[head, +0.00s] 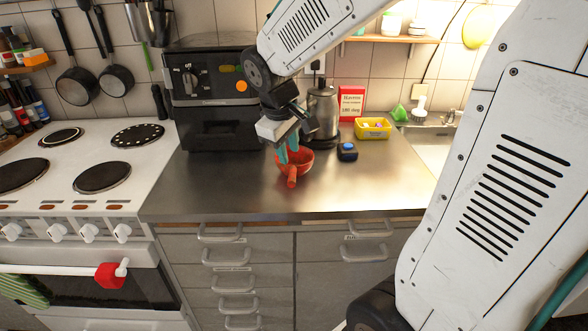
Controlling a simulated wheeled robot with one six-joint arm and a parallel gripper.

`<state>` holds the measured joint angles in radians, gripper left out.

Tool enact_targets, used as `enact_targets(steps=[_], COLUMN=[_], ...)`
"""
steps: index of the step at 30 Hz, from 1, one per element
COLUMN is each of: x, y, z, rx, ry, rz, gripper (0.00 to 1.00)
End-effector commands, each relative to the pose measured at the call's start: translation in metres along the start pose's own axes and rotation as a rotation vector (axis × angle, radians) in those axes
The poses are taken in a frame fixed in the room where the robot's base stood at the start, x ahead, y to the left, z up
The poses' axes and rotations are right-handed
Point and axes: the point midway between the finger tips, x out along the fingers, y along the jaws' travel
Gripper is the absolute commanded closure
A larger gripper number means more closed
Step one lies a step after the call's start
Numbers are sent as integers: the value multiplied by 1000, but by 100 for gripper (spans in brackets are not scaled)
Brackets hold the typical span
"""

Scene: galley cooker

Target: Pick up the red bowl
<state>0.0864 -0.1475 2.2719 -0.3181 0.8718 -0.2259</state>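The red bowl (301,165) stands on the grey worktop (225,190), in front of the kettle. A short red handle-like part (291,179) sticks out from it towards the front. My gripper (287,154) points down at the bowl's left side, and its teal fingers overlap the bowl in the picture. I cannot tell whether the fingers touch the rim or how far apart they are. The fingers and the arm hide part of the bowl's left and back.
A dark oven (215,95) stands behind on the left and a kettle (322,112) behind the bowl. A blue-topped black box (347,151) is close on the right, with a yellow tub (373,128) beyond. The worktop's front left is clear; the cooker (75,160) adjoins it.

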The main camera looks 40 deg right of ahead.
Motion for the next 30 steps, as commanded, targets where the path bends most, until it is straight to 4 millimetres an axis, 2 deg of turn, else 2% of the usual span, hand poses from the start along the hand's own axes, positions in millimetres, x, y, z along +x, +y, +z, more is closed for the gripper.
enact_targets(steps=[1,3,9,20,25,30], x=[16,32,59,99,125,138], y=[8,18,30,33,36,37], z=[-14,-30,-55,-56,-56,-56], rx=[-36,-81,-157,-168,-168,-167], ry=[-9,-8,-5,-6,-6,-4], rz=[11,28,52,54,54,55], gripper=[71,71,71,71,71,71])
